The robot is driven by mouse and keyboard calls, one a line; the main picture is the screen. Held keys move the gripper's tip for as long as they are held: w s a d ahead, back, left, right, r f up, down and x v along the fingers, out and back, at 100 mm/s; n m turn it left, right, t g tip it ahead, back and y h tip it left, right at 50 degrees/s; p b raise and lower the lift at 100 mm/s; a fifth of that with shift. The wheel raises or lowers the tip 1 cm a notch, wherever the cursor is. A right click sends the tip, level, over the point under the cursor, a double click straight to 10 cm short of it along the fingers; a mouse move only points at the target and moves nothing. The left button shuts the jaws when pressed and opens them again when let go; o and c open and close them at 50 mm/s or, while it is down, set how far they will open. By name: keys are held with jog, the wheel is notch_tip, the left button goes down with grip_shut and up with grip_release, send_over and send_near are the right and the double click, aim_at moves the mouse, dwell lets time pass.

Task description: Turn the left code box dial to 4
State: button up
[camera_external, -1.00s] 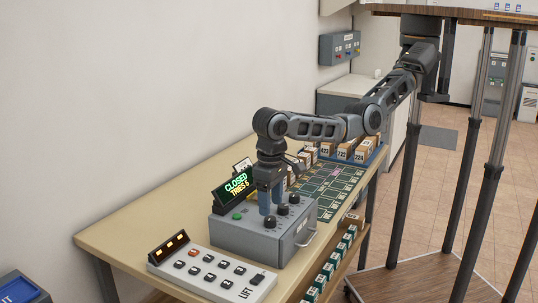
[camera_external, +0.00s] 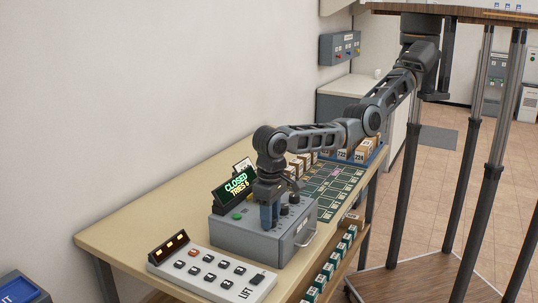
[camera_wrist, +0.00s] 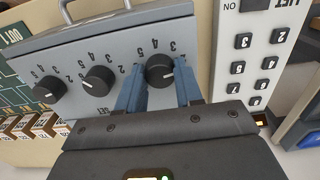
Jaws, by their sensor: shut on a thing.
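The grey code box (camera_external: 250,240) stands on the bench with a row of dark dials on its sloped top. In the wrist view, the box (camera_wrist: 100,45) appears upside down. The left dial (camera_wrist: 160,68), nearest the keypad, sits between my blue fingers. My gripper (camera_wrist: 160,85) is shut on it; in the external view, my gripper (camera_external: 270,218) points down and hides this dial. A white pointer mark shows on the dial, but I cannot tell which number it is set to. The middle dial (camera_wrist: 97,78) and right dial (camera_wrist: 50,88) are free.
A lit display (camera_external: 236,185) reading CLOSED stands behind the box, near a green button (camera_external: 238,217). A white LIFT keypad (camera_external: 212,275) lies close to the box's left. Boxes with number labels (camera_external: 358,153) stand farther back. A handle (camera_external: 307,238) sticks out in front.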

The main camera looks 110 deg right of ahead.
jog(key=c, duration=0.4)
jog(key=shift+c, duration=0.2)
jog(key=shift+n, duration=0.3)
jog(key=shift+n+p, duration=0.45)
jog(key=shift+n, duration=0.75)
jog(key=n, duration=0.4)
jog(key=shift+n+p, duration=0.3)
jog(key=n, duration=0.4)
jog(key=shift+n, duration=2.1)
